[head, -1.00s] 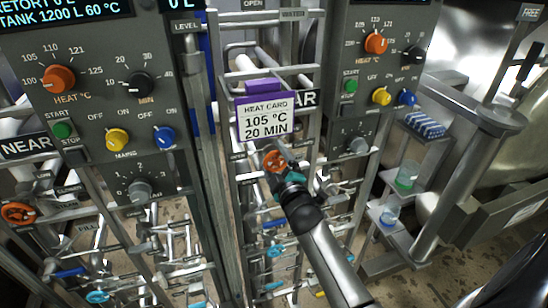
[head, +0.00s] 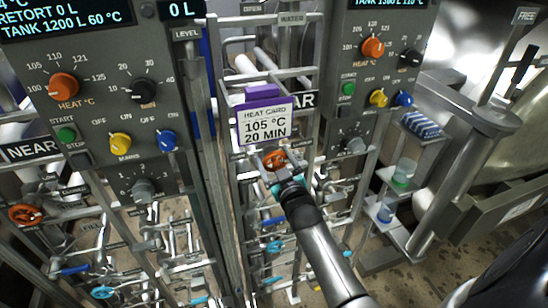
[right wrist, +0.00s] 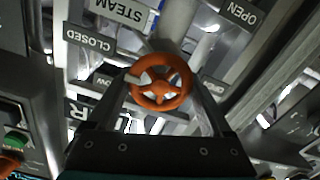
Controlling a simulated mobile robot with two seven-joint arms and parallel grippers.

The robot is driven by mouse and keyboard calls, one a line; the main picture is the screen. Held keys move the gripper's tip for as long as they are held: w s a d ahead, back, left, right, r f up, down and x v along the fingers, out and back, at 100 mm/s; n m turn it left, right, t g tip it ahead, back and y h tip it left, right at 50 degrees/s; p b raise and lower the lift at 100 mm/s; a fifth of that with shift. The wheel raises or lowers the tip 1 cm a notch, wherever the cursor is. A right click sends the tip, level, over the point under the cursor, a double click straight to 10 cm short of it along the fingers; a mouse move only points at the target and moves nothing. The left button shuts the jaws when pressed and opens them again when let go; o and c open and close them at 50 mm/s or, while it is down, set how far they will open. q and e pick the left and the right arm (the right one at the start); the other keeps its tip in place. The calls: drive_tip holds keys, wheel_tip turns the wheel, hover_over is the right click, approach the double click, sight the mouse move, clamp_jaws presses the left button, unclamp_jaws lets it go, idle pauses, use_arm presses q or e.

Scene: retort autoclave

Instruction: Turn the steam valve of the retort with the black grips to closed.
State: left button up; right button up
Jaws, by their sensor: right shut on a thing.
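An orange steam valve wheel (head: 274,159) sits just below the purple-edged heat card. In the right wrist view the wheel (right wrist: 160,84) is between my fingers, under a STEAM plate (right wrist: 125,11), with CLOSED (right wrist: 88,38) at left and OPEN (right wrist: 243,12) at right. My right gripper (head: 280,172) is shut on this wheel. The fingertips (right wrist: 163,92) lie at its two sides. Another orange wheel (head: 25,215) is at the left, below the NEAR sign. Black grips cannot be made out. My left gripper is out of view.
The heat card (head: 264,126) reads 105 °C, 20 MIN. The near control panel (head: 105,110) stands at left and the far panel (head: 345,105) at right. Pipes and blue-handled valves crowd below the wheel. Shelves with beakers (head: 403,172) stand to the right.

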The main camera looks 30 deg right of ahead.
drive_tip(key=shift+m, duration=0.3)
drive_tip(key=o, duration=1.1)
drive_tip(key=shift+o, duration=0.2)
drive_tip(key=shift+s, duration=0.15)
drive_tip(key=v, duration=1.5)
drive_tip(key=shift+b, duration=0.4)
drive_tip(key=shift+d+f, duration=0.1)
